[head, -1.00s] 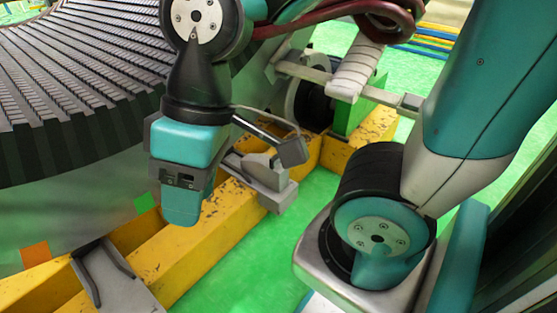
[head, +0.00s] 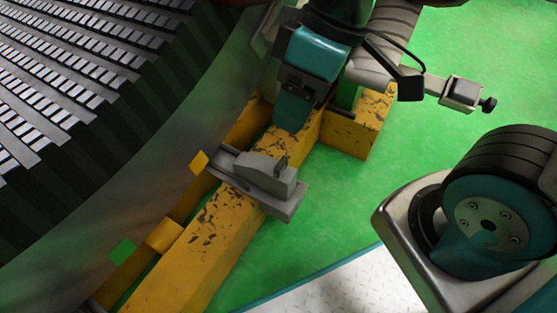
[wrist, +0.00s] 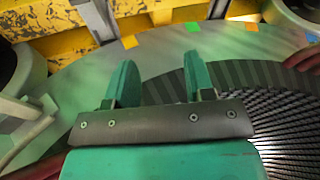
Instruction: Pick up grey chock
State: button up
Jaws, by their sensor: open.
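The grey chock (head: 265,177) is a wedge-shaped grey block on a flat grey plate, lying across the yellow beam beside the large stator. My gripper (head: 292,115) is in the head view just above and right of the chock in the picture, apart from it. In the wrist view my gripper (wrist: 159,72) shows two teal fingers spread apart with nothing between them. I cannot make out the chock clearly in the wrist view.
The slotted stator (head: 90,90) fills the left side. The yellow beam (head: 190,255) runs along it, with a cross beam at the back. A small orange marker (head: 199,161) and a green one (head: 122,250) sit on the stator's side. Green floor (head: 345,195) lies open to the right.

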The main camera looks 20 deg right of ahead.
jog(key=w+f+n+h+p, duration=0.1)
jog(key=w+f+n+p, duration=0.2)
jog(key=w, duration=0.4)
jog(key=n+h+p, duration=0.3)
jog(key=n, duration=1)
send_over(281, 163)
notch_tip(281, 163, down, 16)
jog(key=f+b, duration=0.1)
jog(key=f, duration=0.3)
jog(key=f+b, duration=0.1)
jog(key=f, duration=0.2)
jog(key=f+b, duration=0.2)
jog(key=f, duration=0.2)
jog(key=shift+s+d+f, duration=0.1)
jog(key=shift+d+f, duration=0.15)
jog(key=shift+f, duration=0.05)
jog(key=f+b, duration=0.1)
jog(key=f, duration=0.1)
jog(key=f+b, duration=0.2)
jog(key=f, duration=0.1)
jog(key=shift+a+f, duration=0.25)
jog(key=shift+f, duration=0.1)
jog(key=shift+r, duration=0.1)
grip_shut()
